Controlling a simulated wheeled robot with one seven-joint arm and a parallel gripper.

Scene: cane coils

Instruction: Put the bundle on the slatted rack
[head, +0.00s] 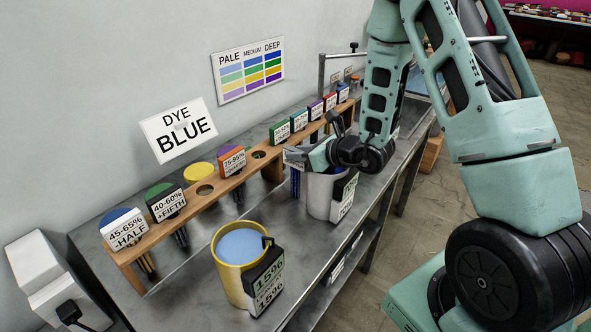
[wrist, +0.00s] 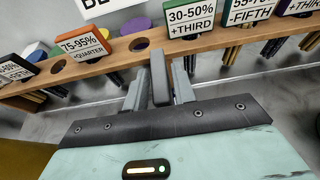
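My gripper (head: 310,156) is above the far pail, turned toward the wooden rail. It appears shut on a bundle, with dark blue strands (head: 295,182) hanging below and a pale card (head: 295,154) beside the fingers. I cannot make out a slatted rack clearly; my arm hides part of the bench's far end.
A yellow pail (head: 229,272) of blue liquid stands nearer. A metal post frame (head: 322,72) rises at the far end. Bare bench (head: 195,285) lies left of the yellow pail.

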